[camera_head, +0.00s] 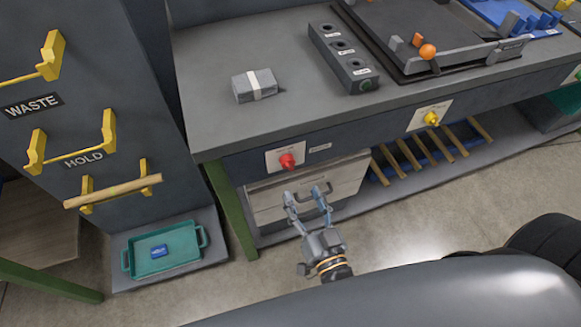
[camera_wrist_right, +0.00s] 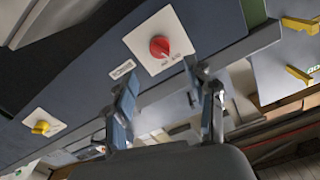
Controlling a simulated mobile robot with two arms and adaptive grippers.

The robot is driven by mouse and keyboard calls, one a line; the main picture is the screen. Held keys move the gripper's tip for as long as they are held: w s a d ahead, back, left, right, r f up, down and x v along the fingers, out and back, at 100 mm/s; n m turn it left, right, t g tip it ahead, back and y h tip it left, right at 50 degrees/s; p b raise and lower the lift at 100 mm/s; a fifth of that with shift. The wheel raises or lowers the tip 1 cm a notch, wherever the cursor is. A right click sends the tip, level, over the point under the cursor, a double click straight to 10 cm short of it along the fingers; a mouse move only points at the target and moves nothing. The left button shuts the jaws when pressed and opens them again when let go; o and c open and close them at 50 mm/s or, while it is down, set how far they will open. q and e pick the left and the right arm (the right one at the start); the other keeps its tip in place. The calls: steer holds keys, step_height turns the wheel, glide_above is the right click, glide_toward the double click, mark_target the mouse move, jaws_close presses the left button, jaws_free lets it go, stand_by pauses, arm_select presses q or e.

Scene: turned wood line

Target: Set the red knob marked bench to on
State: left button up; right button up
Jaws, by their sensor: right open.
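The red knob (camera_head: 287,160) sits on a white plate on the front edge of the grey workbench. A small label (camera_head: 320,147) is beside it on its right. In the right wrist view the red knob (camera_wrist_right: 159,47) shows ahead of the fingers, with the label (camera_wrist_right: 122,69) next to its plate; the lettering is too small to read surely. My right gripper (camera_head: 308,192) is open and empty, below and a little right of the knob in the head view, apart from it. Its two fingers also show in the right wrist view (camera_wrist_right: 165,105). My left gripper is not in view.
A yellow knob (camera_head: 432,118) is farther right on the same bench front. A white drawer unit (camera_head: 306,190) stands under the bench. A strapped grey block (camera_head: 254,86) lies on the bench top.

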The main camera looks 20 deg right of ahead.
mark_target(291, 168)
steer(key=w, duration=0.7)
steer(key=shift+w+a, duration=0.15)
steer(key=shift+w, duration=0.55)
steer(key=c, duration=1.2)
steer(key=shift+o, duration=0.2)
